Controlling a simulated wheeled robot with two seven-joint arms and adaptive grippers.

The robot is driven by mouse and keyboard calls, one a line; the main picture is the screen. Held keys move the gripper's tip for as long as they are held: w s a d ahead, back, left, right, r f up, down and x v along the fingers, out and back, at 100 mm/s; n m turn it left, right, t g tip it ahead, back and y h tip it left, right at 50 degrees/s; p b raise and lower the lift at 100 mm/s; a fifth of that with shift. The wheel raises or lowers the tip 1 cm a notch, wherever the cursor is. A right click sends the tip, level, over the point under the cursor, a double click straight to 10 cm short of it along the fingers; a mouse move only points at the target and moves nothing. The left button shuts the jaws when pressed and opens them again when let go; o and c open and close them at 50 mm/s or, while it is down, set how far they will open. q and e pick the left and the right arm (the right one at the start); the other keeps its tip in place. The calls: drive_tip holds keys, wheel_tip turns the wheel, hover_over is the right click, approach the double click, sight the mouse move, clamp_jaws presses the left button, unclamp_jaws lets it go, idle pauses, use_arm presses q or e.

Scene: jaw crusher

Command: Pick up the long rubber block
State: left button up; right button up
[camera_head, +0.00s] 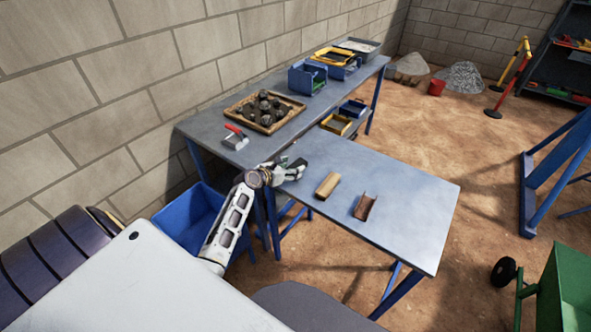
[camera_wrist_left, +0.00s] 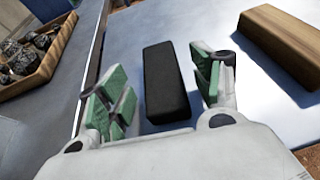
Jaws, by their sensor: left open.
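The long rubber block is a black bar (camera_wrist_left: 167,85) lying flat on the grey table in the left wrist view. My left gripper (camera_wrist_left: 160,88) is open, with one green-padded finger on each side of the block in that view. In the head view my left gripper (camera_head: 291,170) is over the left part of the front table, and the block cannot be made out clearly there. My right gripper is not in view.
A wooden block (camera_head: 327,185) and a brown channel-shaped piece (camera_head: 364,206) lie right of the gripper on the front table (camera_head: 410,225). A wooden tray of dark rocks (camera_head: 240,113) and a red-handled tool (camera_head: 235,135) are on the back table. A blue bin (camera_head: 187,222) stands below left.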

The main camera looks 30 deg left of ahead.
sight(293, 167)
use_arm(q)
drive_tip(key=shift+x, duration=0.8)
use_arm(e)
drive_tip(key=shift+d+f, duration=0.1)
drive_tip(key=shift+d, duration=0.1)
use_arm(q)
drive_tip(key=shift+c, duration=0.2)
drive_tip(key=c, duration=1.2)
